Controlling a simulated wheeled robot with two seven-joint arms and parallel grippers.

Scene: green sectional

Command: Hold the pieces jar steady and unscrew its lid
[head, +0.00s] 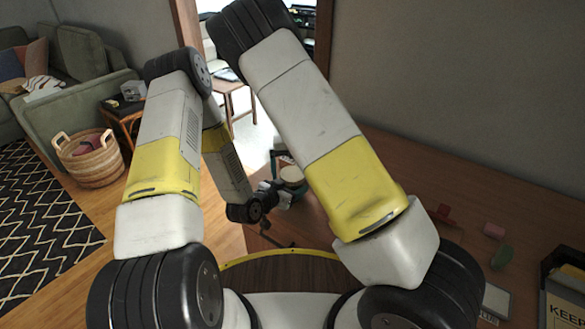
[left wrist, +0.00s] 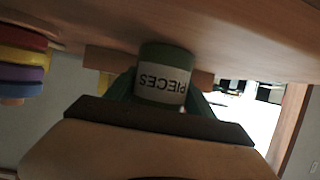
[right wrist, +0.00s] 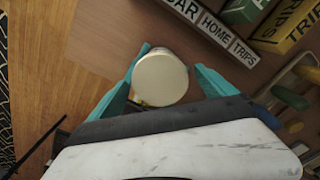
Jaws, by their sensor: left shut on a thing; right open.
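The pieces jar (left wrist: 163,72) is green with a white label reading PIECES, upside down in the left wrist view. My left gripper (left wrist: 165,92) is shut on the jar, one finger on each side. The jar's round cream lid (right wrist: 160,79) faces the right wrist camera and also shows in the head view (head: 291,175). My right gripper (right wrist: 170,62) is open, its teal fingers on either side of the lid. A gap shows on the lid's right; the left finger is very close, and I cannot tell if it touches. My arms hide much of this in the head view.
On the wooden table (head: 400,160) lie a red piece (head: 445,215), a pink block (head: 494,231) and a green piece (head: 502,257). A box marked KEEP (head: 565,305) stands at the right. Labelled boxes (right wrist: 225,38) stand near the jar. Colourful stacked rings (left wrist: 22,60) show at left.

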